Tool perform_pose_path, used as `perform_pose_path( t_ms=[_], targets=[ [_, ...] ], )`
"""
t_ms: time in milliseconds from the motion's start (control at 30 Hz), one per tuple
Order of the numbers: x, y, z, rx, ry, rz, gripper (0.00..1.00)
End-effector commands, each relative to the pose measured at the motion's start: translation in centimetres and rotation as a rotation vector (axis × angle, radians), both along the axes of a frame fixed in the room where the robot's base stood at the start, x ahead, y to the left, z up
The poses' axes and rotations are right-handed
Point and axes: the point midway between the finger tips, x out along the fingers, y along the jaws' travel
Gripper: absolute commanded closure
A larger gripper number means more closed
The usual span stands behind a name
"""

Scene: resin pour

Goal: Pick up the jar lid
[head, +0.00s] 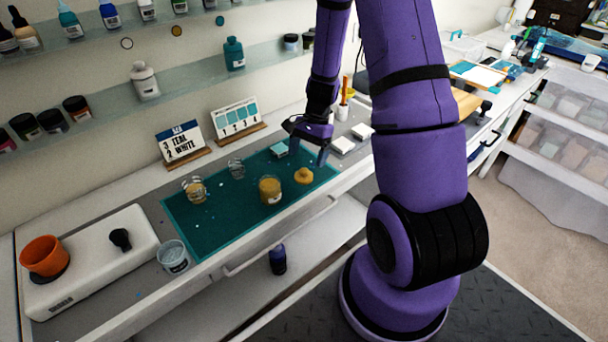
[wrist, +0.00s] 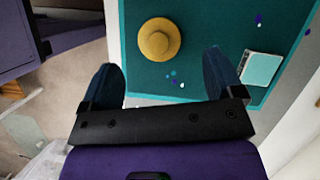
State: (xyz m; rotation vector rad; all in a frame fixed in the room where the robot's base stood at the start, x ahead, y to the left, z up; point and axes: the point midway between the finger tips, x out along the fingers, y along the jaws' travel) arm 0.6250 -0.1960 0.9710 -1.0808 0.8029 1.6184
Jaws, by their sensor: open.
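The jar lid (head: 304,175) is a round, tan-yellow disc with a raised knob. It lies on the teal mat (head: 228,232) near the mat's right end. In the wrist view the lid (wrist: 160,39) shows ahead of the fingers, left of centre. My gripper (head: 322,152) is above the mat's right end, close to the lid and apart from it. In the wrist view my gripper (wrist: 165,78) has its two dark blue fingers spread wide, with nothing between them. A jar with amber contents (head: 270,190) stands on the mat left of the lid.
A small teal-topped block (wrist: 261,68) lies right of the lid. Glass cups (head: 195,190) stand on the mat's left part. A clear tub (head: 173,257), an orange cup (head: 45,256) and shelves of bottles are farther left.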

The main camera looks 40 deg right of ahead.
Motion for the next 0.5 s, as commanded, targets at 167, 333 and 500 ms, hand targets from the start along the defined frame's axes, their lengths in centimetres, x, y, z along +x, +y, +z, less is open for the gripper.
perform_pose_path(
  t_ms=[167, 333, 500],
  targets=[
    [-0.3, 0.5, -1.4, 0.001, 0.002, 0.002, 0.13],
    [-0.7, 1.3, -3.7, 0.002, 0.002, 0.002, 0.13],
    [-0.8, 1.7, -4.9, 0.001, 0.000, 0.000, 0.13]
  ],
)
